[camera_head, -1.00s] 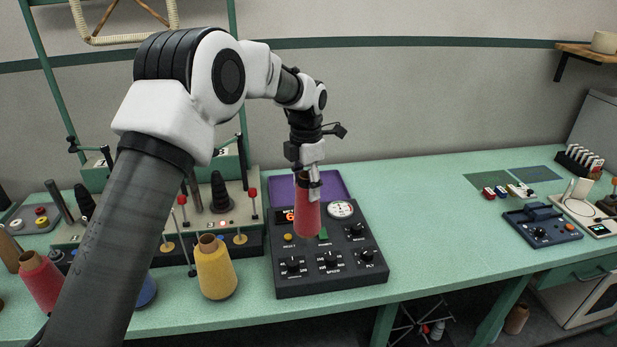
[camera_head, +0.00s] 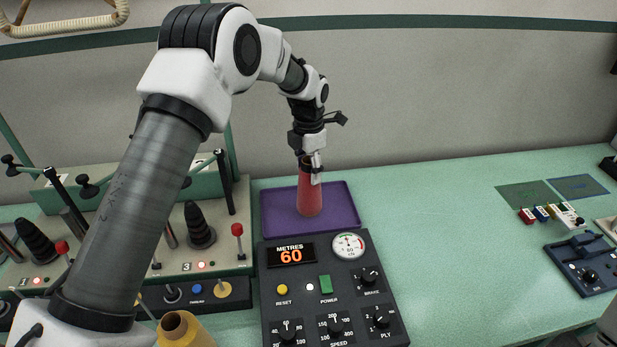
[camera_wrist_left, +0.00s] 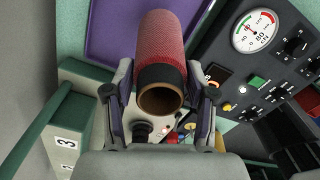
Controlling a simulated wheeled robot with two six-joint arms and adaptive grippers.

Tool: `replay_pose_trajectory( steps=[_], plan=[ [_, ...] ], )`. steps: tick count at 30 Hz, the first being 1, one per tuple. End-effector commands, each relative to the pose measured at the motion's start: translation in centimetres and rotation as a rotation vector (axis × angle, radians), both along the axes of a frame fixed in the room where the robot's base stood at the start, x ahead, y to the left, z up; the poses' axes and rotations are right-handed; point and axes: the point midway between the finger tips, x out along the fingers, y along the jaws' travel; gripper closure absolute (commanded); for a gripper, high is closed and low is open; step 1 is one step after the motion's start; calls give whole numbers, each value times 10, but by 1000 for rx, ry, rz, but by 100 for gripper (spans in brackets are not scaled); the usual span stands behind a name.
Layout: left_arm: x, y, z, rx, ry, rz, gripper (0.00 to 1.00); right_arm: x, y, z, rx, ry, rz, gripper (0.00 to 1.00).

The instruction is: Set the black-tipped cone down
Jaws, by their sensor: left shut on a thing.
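The red cone (camera_head: 310,197) has a dark band at its narrow end, which shows as a black tip around a brown hollow core in the left wrist view (camera_wrist_left: 162,78). My left gripper (camera_head: 311,167) is shut on the cone near this tip, with one finger on each side in the left wrist view (camera_wrist_left: 162,97). The cone is upright, its wide base down, over the purple tray (camera_head: 347,220). I cannot tell whether the base touches the tray floor. My right gripper is not in view.
A black control box (camera_head: 328,300) with knobs and a dial stands just in front of the tray. A yellow cone (camera_head: 184,331) is at the front left. A machine with black spindles (camera_head: 200,226) stands left of the tray.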

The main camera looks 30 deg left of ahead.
Motion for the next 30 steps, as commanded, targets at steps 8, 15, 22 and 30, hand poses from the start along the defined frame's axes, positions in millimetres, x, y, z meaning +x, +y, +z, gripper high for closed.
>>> replay_pose_trajectory(
  steps=[8,15,22,30],
  plan=[
    [0,0,-34,0,0,0,92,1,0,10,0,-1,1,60],
    [0,0,-37,0,1,0,93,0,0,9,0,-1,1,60],
    [0,0,-38,0,1,0,19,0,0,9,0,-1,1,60],
    [0,0,-33,-1,-1,0,19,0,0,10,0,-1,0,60]
  ],
)
